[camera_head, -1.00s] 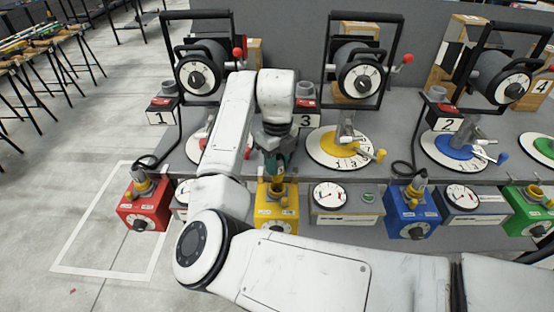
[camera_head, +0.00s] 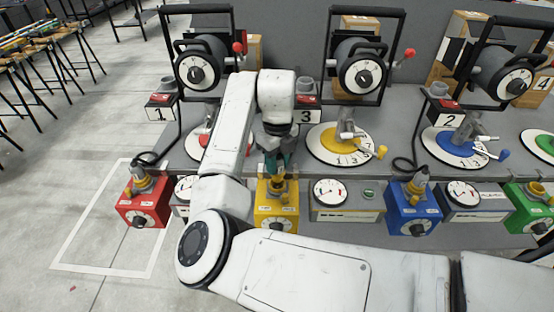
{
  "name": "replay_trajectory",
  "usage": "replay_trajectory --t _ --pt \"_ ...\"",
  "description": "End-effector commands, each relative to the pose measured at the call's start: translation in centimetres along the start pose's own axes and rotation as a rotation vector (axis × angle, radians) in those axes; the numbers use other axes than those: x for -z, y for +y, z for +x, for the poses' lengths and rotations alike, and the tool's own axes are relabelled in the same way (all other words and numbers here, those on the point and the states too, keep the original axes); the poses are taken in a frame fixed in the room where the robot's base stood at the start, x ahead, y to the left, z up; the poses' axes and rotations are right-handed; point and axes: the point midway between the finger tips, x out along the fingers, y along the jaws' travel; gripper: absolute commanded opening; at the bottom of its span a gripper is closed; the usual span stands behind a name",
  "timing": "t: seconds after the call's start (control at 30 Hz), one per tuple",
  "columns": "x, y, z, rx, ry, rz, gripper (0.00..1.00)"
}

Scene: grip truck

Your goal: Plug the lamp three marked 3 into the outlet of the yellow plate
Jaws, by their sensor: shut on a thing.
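My gripper (camera_head: 276,160) is shut, pointing down, just above the yellow outlet box (camera_head: 270,215). What it grips is mostly hidden by the fingers and seems to be the plug of lamp three. The round socket (camera_head: 279,189) on top of the box shows right under the fingertips. I cannot tell whether the plug touches it. The lamp three (camera_head: 361,75) stands behind, and its label 3 (camera_head: 306,117) shows right of my wrist. The yellow plate (camera_head: 340,146) is a white-rimmed disc with a yellow centre and a small lever, right of my gripper.
A red box (camera_head: 142,212) is at left, and a blue box (camera_head: 407,213) and a green box (camera_head: 527,208) are at right, with gauges (camera_head: 329,192) between. Plugs with black cables stand in the red and blue boxes. Lamps one and two flank lamp three.

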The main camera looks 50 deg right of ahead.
Motion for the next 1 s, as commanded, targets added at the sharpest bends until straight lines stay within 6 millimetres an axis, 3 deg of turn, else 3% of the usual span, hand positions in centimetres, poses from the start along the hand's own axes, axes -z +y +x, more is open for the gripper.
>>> replay_trajectory --t 1.0 --pt "0.02 0.0 0.63 0.0 0.0 0.0 0.01"
